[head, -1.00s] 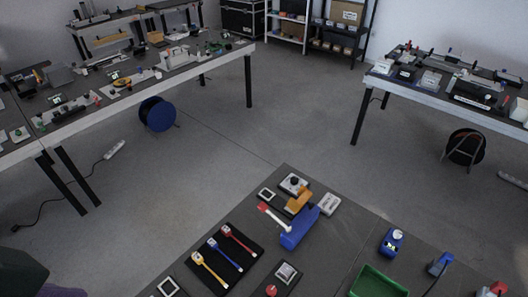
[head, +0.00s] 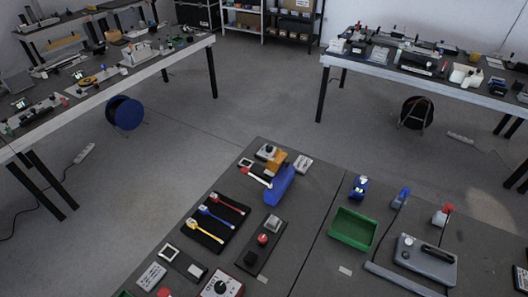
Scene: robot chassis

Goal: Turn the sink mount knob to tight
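A box with a round knob (head: 221,287) on a light dial sits at the near edge of the dark table, cut by the bottom of the head view. A small white unit with a dark round knob (head: 267,151) sits at the table's far corner. Next to it are an orange part (head: 277,160) and a blue block (head: 280,186). I cannot tell which knob is the sink mount knob, nor read any marking on either. Neither of my grippers is in view.
A black mat with red, blue and yellow tools (head: 216,224) lies at left on the table (head: 320,215). A green bin (head: 352,229) and a grey case (head: 425,261) stand at right. A plate with a red button (head: 262,239) lies between. Open floor surrounds the table.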

